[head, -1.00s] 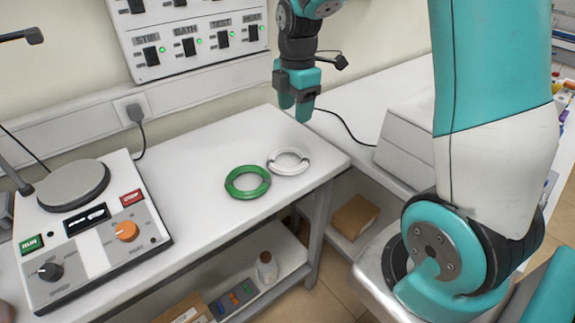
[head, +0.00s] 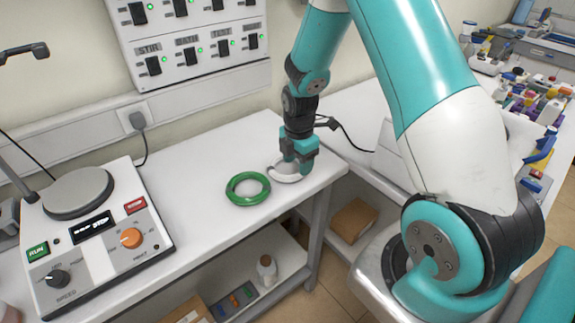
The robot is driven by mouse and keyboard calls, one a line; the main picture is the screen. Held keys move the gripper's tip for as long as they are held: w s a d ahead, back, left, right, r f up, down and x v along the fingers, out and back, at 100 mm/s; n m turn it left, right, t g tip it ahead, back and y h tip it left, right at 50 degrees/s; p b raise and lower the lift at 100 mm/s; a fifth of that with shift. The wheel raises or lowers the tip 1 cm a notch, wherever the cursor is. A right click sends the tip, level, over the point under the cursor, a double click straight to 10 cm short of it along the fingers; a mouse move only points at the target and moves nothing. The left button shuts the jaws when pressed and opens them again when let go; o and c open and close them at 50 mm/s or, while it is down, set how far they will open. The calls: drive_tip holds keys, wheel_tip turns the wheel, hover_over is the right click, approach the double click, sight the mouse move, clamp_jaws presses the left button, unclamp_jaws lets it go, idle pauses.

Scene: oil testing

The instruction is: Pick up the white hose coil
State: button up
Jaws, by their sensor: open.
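The white hose coil (head: 284,174) lies on the white table (head: 203,200), just right of the green hose coil (head: 247,189). My gripper (head: 302,170) points down at the right part of the white coil, with its teal fingers at the height of the coil. The fingers hide the coil's right side. The jaws are open. I cannot tell whether the fingers straddle the ring or touch it.
A hotplate stirrer (head: 95,240) stands at the left of the table. A switch panel (head: 190,40) hangs on the wall behind. A bottle (head: 266,268) stands on the lower shelf. The table between stirrer and coils is clear.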

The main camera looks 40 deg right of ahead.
drive_tip(key=shift+f+p, duration=0.45)
drive_tip(key=shift+f, duration=1.45)
drive_tip(key=c, duration=1)
drive_tip(key=shift+r, duration=0.1)
wheel_tip(320, 180, up, 20)
drive_tip(key=b, duration=0.2)
drive_tip(key=shift+b, duration=0.4)
